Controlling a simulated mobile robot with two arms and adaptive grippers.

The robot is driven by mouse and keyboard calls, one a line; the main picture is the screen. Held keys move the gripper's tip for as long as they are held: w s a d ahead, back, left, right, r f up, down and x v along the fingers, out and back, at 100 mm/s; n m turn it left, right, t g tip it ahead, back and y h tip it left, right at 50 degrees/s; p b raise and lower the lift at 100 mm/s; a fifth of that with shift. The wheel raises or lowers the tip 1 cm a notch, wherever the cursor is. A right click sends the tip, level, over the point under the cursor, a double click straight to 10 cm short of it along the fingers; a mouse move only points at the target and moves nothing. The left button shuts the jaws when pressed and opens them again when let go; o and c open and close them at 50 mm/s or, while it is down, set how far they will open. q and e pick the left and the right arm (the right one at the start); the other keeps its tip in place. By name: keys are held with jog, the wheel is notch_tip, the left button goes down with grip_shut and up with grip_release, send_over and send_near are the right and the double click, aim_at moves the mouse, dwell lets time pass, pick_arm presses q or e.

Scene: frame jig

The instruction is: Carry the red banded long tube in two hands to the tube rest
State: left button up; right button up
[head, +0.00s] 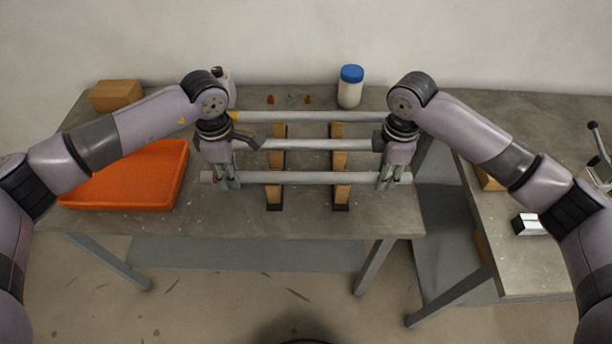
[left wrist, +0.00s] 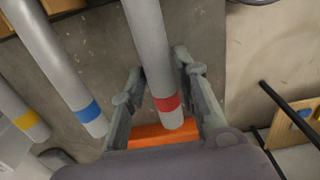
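The red banded long tube (head: 310,178) lies across the front of two wooden bars (head: 274,193) on the left table. Its red band (left wrist: 166,102) shows near its end in the left wrist view. My left gripper (head: 228,180) is at the tube's left end. In the left wrist view its fingers (left wrist: 157,72) stand apart on either side of the tube, with narrow gaps. My right gripper (head: 392,180) is at the tube's right end, its fingers down around it; whether they touch it is unclear. I cannot make out which object is the tube rest.
A blue-banded tube (left wrist: 68,82) and a yellow-banded tube (head: 310,117) lie behind, parallel. An orange tray (head: 130,190) is left, a wooden block (head: 116,95) and blue-capped jar (head: 350,88) at the back. A second table (head: 520,265) stands right, across a gap.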

pick_arm(q)
grip_shut()
pick_arm(e)
grip_shut()
pick_arm(q)
jog(key=shift+r, duration=0.15)
pick_arm(e)
jog(key=shift+r, duration=0.15)
